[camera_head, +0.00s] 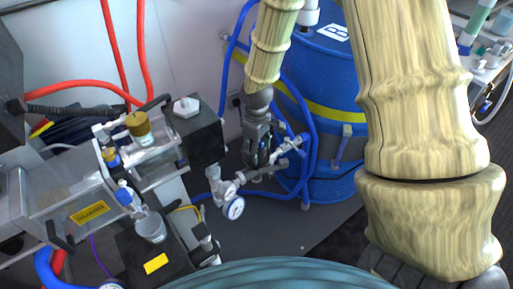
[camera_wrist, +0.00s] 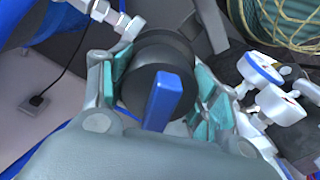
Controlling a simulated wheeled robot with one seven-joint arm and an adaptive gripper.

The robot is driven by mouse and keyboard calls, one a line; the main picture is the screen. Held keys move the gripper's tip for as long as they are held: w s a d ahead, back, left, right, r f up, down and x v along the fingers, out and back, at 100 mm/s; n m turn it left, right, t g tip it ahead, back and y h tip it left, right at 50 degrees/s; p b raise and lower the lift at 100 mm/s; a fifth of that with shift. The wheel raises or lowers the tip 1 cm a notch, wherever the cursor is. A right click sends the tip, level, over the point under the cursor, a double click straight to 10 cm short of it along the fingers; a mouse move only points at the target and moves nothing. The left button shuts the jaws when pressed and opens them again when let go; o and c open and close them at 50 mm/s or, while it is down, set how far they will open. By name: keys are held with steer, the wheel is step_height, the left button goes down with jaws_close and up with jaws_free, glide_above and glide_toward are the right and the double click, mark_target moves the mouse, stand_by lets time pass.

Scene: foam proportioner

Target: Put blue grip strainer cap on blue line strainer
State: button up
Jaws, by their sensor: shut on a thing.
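My gripper (camera_wrist: 160,88) is shut on the blue grip strainer cap (camera_wrist: 164,100), a dark round cap with a raised blue bar facing the wrist camera. Teal finger pads press on both its sides. Just beyond the cap in the wrist view is another dark round part (camera_wrist: 168,48), close behind it; I cannot tell whether they touch or whether it is part of the line strainer. In the head view my gripper (camera_head: 262,150) is low, beside the grey and white pipe fittings in front of the blue drum. The blue line strainer is not clearly made out, being largely hidden by the gripper.
A blue drum (camera_head: 325,90) with a yellow band stands behind, with blue hoses around it. A pressure gauge (camera_head: 233,208) sits left of my gripper. A proportioner bench (camera_head: 75,200) fills the left.

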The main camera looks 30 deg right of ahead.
steer(key=shift+f, duration=0.45)
steer(key=o, duration=1.2)
steer(key=shift+c, duration=0.2)
